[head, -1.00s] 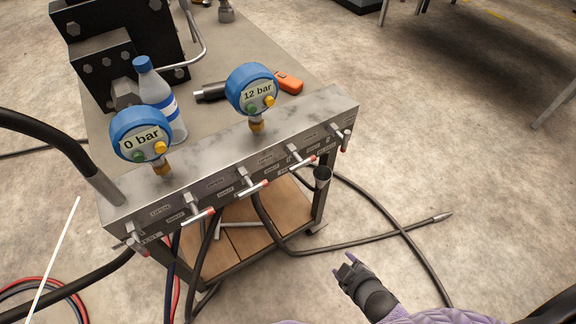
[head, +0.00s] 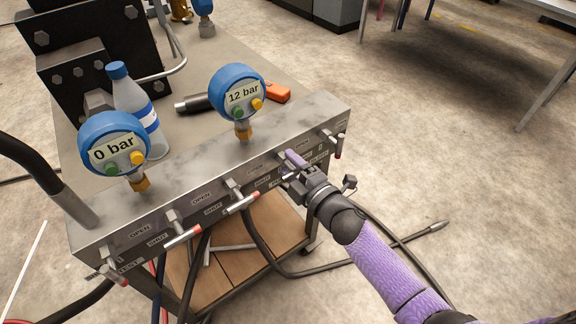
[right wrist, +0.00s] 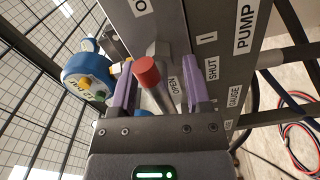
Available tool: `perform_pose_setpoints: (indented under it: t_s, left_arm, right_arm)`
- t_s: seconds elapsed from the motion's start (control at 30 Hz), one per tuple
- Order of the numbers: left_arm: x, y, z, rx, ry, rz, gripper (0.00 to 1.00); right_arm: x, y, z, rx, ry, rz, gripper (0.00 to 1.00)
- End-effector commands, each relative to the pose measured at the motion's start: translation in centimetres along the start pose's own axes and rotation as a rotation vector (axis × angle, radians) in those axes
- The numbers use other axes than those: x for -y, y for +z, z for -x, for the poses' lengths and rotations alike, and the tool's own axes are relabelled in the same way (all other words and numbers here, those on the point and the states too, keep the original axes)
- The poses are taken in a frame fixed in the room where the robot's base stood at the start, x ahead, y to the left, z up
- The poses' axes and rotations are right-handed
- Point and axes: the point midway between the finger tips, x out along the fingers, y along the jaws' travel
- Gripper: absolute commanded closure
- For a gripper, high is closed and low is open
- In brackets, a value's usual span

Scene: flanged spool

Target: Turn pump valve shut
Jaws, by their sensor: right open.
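The manifold (head: 205,185) is a long grey metal block with a row of red-tipped lever valves along its front. My right gripper (head: 290,165) is at the valve second from the right end, covering most of it in the head view. In the right wrist view my right gripper (right wrist: 160,65) is open, with purple fingers on both sides of a lever with a red cap (right wrist: 146,72) and grey stem. OPEN and SHUT labels show beside this lever, and a PUMP label (right wrist: 244,27) is on the plate to the right. Whether the fingers touch the lever I cannot tell. My left gripper is not in view.
Two blue gauges stand on the manifold, reading 0 bar (head: 114,148) and 12 bar (head: 240,92). Other valve levers (head: 182,236) stick out on the left and one at the right end (head: 338,146). A bottle (head: 135,105) stands behind.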

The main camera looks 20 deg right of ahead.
Motion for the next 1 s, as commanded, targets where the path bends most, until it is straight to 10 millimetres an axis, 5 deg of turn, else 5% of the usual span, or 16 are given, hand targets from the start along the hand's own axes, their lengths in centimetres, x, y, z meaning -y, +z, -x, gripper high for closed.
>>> perform_pose_setpoints:
  t_s: [0.37,0.7,1.0]
  left_arm:
    - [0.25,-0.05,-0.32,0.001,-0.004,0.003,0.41]
    - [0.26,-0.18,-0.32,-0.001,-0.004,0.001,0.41]
    - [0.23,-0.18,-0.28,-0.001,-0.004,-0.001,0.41]
  right_arm:
    - [-0.03,-0.01,-1.16,0.000,0.000,-0.002,0.39]
    - [-0.01,0.01,-1.13,0.001,-0.001,-0.002,1.00]
    - [-0.01,0.01,-1.12,0.001,-0.001,-0.008,1.00]
